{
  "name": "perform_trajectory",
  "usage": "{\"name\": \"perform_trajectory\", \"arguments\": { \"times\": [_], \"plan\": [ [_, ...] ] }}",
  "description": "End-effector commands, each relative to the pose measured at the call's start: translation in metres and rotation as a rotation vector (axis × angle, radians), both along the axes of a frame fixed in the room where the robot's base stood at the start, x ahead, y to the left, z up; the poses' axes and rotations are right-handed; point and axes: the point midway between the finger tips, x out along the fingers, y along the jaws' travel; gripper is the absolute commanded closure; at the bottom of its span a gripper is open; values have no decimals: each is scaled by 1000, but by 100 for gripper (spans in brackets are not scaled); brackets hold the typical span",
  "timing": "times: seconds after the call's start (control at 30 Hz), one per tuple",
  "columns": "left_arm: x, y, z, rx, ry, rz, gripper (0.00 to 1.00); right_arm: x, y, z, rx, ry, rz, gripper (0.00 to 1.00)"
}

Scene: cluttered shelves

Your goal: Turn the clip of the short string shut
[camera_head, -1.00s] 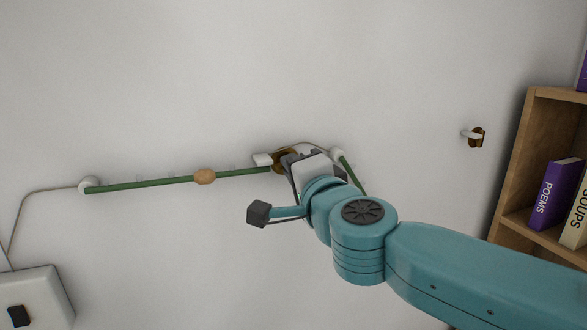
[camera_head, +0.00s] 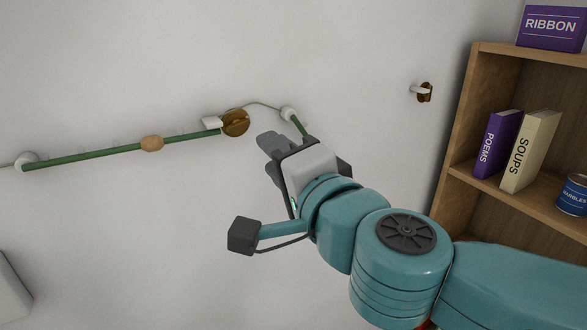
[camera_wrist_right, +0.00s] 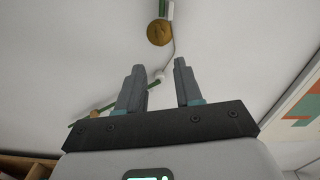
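A round brass clip (camera_head: 236,122) with a white tab (camera_head: 212,123) pointing left sits on the pale wall, at the right end of a green string (camera_head: 85,155). The clip also shows in the right wrist view (camera_wrist_right: 159,32). A second brass clip (camera_head: 425,92) with a white tab sits farther right. Another green string (camera_head: 298,126) runs down from a white peg behind my gripper. I cannot tell which string is the short one. My right gripper (camera_head: 272,153) is open and empty, below and right of the first clip, apart from it. My left gripper is not in view.
A wooden bead (camera_head: 151,143) sits on the left string; white pegs (camera_head: 289,114) hold a thin cord. A wooden shelf (camera_head: 462,130) with books (camera_head: 530,150) and a blue can (camera_head: 573,194) stands at the right.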

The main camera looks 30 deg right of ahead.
Motion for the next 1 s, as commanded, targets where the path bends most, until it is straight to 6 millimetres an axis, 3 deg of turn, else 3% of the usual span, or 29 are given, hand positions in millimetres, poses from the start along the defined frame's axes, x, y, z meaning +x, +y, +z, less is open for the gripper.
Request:
{"name": "perform_trajectory", "arguments": {
  "times": [0.13, 0.37, 0.87, 0.93, 1.0],
  "plan": [
    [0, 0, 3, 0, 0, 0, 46, -30, 0, 2, 2, -3, 4, 65],
    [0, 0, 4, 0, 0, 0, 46, -48, -1, 0, -1, -1, 0, 65],
    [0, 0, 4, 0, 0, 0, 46, -47, -3, 0, -1, 1, -4, 65],
    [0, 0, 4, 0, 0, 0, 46, -42, -11, -6, -7, 18, -32, 65],
    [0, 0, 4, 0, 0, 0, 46, -23, -14, -29, -43, 81, -72, 65]
  ]
}}
